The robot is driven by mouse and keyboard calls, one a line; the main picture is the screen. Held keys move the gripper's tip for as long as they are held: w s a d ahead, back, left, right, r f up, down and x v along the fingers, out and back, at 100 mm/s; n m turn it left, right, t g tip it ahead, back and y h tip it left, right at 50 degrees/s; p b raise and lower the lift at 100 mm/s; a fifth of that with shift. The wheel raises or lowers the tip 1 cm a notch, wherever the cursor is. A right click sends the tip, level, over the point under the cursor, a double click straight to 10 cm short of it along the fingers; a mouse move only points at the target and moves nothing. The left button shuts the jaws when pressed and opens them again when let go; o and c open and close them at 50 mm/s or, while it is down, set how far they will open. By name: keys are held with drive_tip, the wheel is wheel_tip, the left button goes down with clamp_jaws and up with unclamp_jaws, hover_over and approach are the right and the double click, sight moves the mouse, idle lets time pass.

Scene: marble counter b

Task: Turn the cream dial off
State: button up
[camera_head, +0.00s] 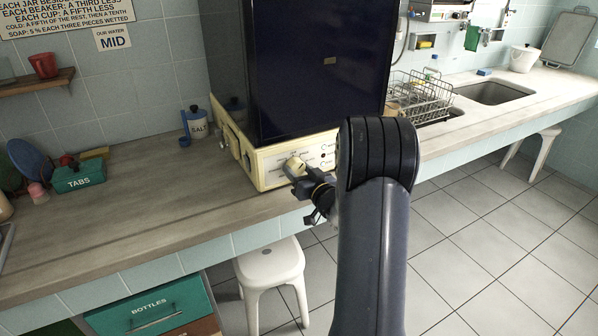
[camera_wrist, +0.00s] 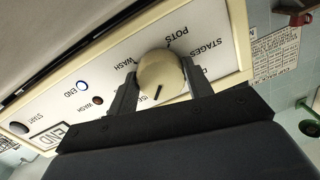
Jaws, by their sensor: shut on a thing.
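The cream dial (camera_wrist: 160,72) sits on a cream control panel, with a dark pointer line on its face. Printed words such as POTS, STAGES and WASH surround it. In the head view the dial (camera_head: 296,165) is on the lower front of the large dark-doored machine (camera_head: 322,70). My gripper (camera_wrist: 160,85) has one finger on each side of the dial and is shut on it. In the head view my gripper (camera_head: 303,172) reaches the panel from the right. The fingers hide some of the lettering, including the label by the pointer.
The panel also has a blue-ringed END light (camera_wrist: 82,86), an orange-brown WASH light (camera_wrist: 98,101) and a START button (camera_wrist: 20,127). A white stool (camera_head: 270,268) stands below the counter. A wire rack (camera_head: 420,98) is at the right.

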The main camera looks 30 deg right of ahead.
drive_tip(key=shift+f+b, duration=0.1)
drive_tip(key=shift+b, duration=0.35)
drive_tip(key=shift+f+n+b, duration=0.1)
drive_tip(key=shift+n+b, duration=0.7)
drive_tip(key=shift+b, duration=0.05)
drive_tip(key=n+b, duration=0.2)
drive_tip(key=shift+b, duration=0.4)
drive_tip(key=n+b, duration=0.4)
drive_tip(key=shift+r+n, duration=0.2)
drive_tip(key=shift+n, duration=0.2)
drive_tip(key=o, duration=1)
drive_tip(key=shift+s+r, duration=0.1)
